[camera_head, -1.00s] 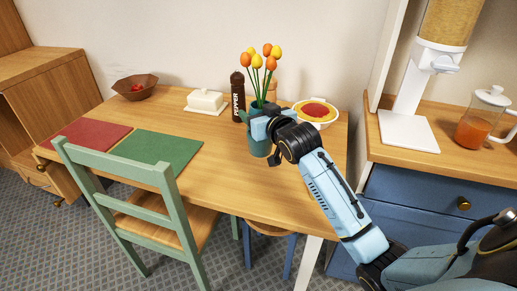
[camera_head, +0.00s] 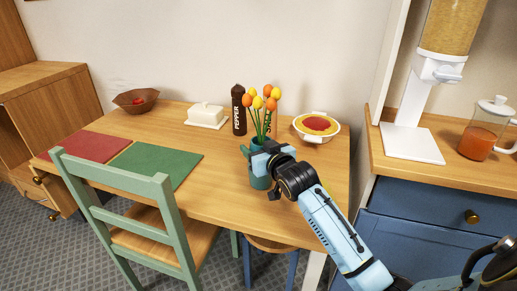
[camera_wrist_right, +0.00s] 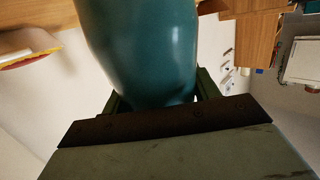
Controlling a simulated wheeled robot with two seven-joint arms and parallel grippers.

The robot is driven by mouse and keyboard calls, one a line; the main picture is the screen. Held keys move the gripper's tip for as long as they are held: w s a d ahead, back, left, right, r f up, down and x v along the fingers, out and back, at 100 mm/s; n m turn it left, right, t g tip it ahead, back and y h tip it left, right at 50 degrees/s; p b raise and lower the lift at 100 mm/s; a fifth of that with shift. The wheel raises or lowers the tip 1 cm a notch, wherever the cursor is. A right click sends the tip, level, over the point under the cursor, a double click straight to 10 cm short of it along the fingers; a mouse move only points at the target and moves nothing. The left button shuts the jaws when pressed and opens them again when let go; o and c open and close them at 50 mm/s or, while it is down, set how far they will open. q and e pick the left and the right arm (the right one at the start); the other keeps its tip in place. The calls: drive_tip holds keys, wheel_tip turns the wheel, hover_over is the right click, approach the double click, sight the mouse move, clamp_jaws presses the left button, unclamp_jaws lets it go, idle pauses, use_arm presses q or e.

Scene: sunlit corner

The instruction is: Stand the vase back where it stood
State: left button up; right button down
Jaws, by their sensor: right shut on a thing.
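The teal vase (camera_head: 260,181) with orange and yellow tulips (camera_head: 263,98) is upright at the table's right part, in front of the pepper mill. My right gripper (camera_head: 264,158) is shut on its body from the front right. In the right wrist view the vase (camera_wrist_right: 145,50) fills the top middle between the fingers (camera_wrist_right: 155,100). I cannot tell whether its base touches the table or hangs just above it. My left gripper is out of view.
The dark pepper mill (camera_head: 238,112) stands behind the vase, and a white-rimmed bowl (camera_head: 317,126) to its right. A butter dish (camera_head: 206,115), brown bowl (camera_head: 136,101), green mat (camera_head: 155,163) and red mat (camera_head: 90,146) lie left. The wood left of the vase is clear.

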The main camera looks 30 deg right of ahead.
drive_tip(key=shift+r, duration=0.15)
drive_tip(key=shift+c, duration=2)
unclamp_jaws()
drive_tip(key=shift+f, duration=0.2)
drive_tip(key=shift+s+r, duration=0.1)
drive_tip(key=shift+s, duration=0.05)
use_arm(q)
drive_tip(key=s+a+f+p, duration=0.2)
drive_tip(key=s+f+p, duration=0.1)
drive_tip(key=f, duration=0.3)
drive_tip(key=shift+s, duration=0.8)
use_arm(e)
drive_tip(key=s+a+r, duration=0.1)
drive_tip(key=s, duration=1)
drive_tip(key=shift+s+r, duration=0.3)
drive_tip(key=shift+r, duration=0.1)
